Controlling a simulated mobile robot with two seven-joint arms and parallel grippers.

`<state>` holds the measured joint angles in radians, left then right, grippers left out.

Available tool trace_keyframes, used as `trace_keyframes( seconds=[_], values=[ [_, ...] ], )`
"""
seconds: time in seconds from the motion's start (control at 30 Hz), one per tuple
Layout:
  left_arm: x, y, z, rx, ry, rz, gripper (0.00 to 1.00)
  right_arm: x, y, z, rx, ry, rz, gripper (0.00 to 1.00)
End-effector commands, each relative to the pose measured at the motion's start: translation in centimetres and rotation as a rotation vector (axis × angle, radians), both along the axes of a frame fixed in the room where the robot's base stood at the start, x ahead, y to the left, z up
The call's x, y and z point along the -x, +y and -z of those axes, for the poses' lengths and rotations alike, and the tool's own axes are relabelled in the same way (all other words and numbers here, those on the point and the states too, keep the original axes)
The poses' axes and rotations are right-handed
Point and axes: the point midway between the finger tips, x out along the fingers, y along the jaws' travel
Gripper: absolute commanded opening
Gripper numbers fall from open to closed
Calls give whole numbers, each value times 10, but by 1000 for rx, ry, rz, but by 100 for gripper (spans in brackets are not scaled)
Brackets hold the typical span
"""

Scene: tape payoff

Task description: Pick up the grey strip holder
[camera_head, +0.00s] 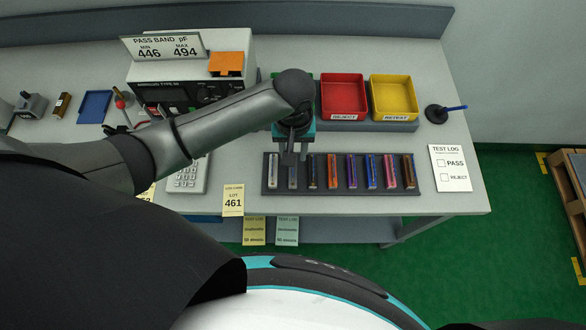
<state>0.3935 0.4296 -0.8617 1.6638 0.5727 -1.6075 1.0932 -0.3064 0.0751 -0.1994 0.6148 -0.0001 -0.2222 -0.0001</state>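My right gripper is not in view.
Behind are a red tray (343,78) and a yellow tray (394,80). A keypad (187,178) lies left. A test log card (450,168) lies right, with bare table around it.

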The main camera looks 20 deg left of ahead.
Motion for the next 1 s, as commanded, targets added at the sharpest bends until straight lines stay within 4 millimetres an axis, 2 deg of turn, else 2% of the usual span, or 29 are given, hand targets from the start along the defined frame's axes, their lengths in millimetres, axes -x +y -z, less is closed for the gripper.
trace_keyframes(
  seconds=[0.23, 0.53, 0.87, 1.0],
  values=[
    [1, 0, 17, 0, 0, 0, 40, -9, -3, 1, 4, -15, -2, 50],
    [1, 1, 57, -1, 0, 0, 40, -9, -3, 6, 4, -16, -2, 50],
    [1, 1, 62, 0, -2, 1, 40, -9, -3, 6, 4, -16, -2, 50],
    [1, 1, 62, 0, -2, 1, 24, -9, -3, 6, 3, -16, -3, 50]
  ],
)
